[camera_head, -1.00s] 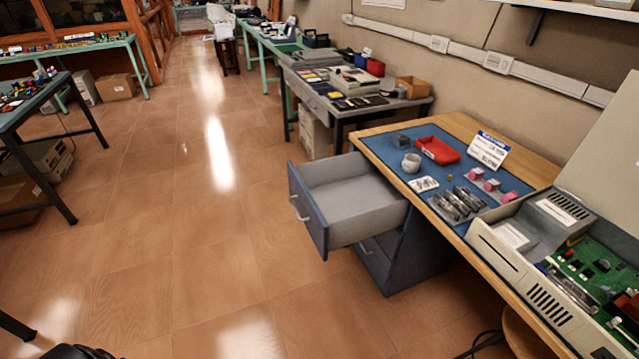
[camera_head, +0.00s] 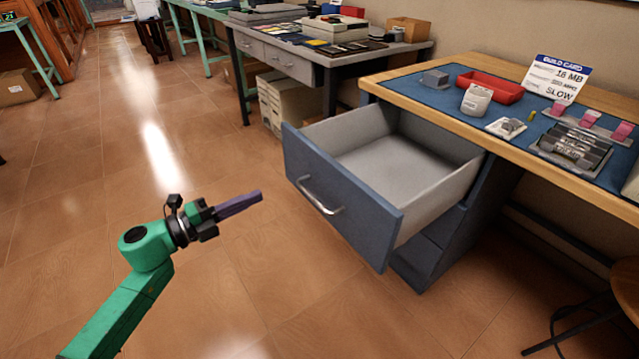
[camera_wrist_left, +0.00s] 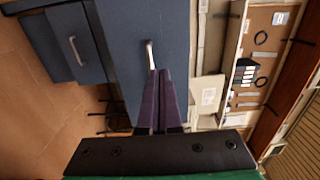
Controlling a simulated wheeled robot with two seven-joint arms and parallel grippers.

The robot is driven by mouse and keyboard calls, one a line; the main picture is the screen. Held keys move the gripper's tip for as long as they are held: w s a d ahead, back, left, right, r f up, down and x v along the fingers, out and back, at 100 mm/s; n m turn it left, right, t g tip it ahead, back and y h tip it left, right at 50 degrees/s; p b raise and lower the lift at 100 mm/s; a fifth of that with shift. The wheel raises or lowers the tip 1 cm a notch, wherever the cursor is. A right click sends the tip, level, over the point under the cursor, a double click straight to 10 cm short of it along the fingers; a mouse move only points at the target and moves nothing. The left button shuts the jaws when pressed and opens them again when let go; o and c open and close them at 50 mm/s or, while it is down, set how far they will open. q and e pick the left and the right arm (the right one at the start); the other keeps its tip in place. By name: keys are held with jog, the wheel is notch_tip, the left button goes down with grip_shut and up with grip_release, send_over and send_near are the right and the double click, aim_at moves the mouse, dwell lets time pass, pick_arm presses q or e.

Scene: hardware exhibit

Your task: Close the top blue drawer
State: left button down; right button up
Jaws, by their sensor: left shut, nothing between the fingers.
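The top blue drawer (camera_head: 345,205) is pulled well out of its cabinet under the wooden workbench. Its grey inside looks empty, and its front carries a metal handle (camera_head: 320,196). My left gripper (camera_head: 260,195), with purple fingers on a green arm, is shut and empty. In the head view it is left of the drawer front, pointing toward it. In the left wrist view, the shut fingertips (camera_wrist_left: 160,71) appear just below the handle (camera_wrist_left: 150,53), over the blue drawer front (camera_wrist_left: 130,25); I cannot tell contact there, but the head view shows a gap. My right gripper is not in view.
A lower blue drawer (camera_head: 425,255) sits beneath the open one. A stool (camera_head: 625,280) stands at right. Tiled floor left of the drawer is clear.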

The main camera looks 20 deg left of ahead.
aim_at(312, 172)
pick_arm(q)
jog(key=b+x, duration=0.1)
jog(key=x, duration=1.2)
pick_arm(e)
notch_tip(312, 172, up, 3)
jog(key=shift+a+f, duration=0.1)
pick_arm(q)
jog(key=shift+w, duration=0.1)
